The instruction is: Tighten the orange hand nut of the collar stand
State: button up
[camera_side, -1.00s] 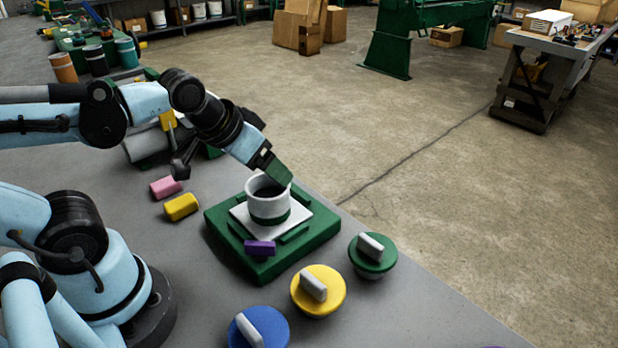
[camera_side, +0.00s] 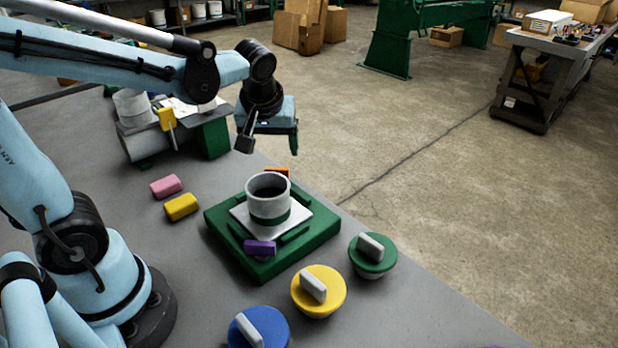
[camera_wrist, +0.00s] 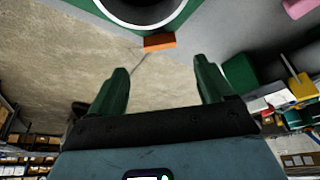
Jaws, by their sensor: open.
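The collar stand is a green base (camera_side: 222,232) with a white plate and a white, green-banded collar (camera_side: 268,203) upright on it. The orange hand nut (camera_side: 278,171) shows behind the collar at the stand's far side, partly hidden by the collar. In the wrist view the orange nut (camera_wrist: 160,42) is seen whole, beyond and between my fingertips. My gripper (camera_side: 268,150) is above and behind the stand, apart from the nut, with its fingers spread and nothing between them. It also shows in the wrist view (camera_wrist: 162,75). A purple hand nut (camera_side: 260,247) is on the stand's near side.
Pink (camera_side: 166,186) and yellow (camera_side: 181,207) blocks lie left of the stand. Green (camera_side: 385,262), yellow (camera_side: 335,290) and blue (camera_side: 270,320) handled caps stand in front and to the right. A green-ended fixture (camera_side: 214,139) is behind. The bench edge runs close past the stand's right.

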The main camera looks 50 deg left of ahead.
aim_at(276, 168)
jog(key=shift+x, duration=4.1)
jog(key=c, duration=1)
jog(key=shift+c, duration=0.2)
